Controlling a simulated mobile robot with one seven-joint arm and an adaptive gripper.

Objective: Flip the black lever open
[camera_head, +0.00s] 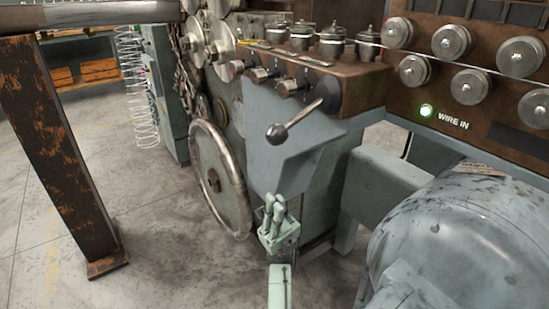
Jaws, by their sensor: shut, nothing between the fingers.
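The black lever (276,134) has a dark round knob on a metal rod. The rod slants up to the right into a pivot on the brown panel at the machine's front. My gripper (274,203) is pale green and shows at the bottom middle of the head view. Its fingers point up in the picture and are shut and empty. It is below the lever knob in the picture and apart from it, in front of the blue-grey slanted housing (290,165).
A large handwheel (219,178) is left of my gripper. A rusty post (62,150) stands at left. A big rounded blue-grey motor housing (465,245) fills the lower right. Small knobs (262,75) are above the lever. Open floor (160,260) shows at lower left.

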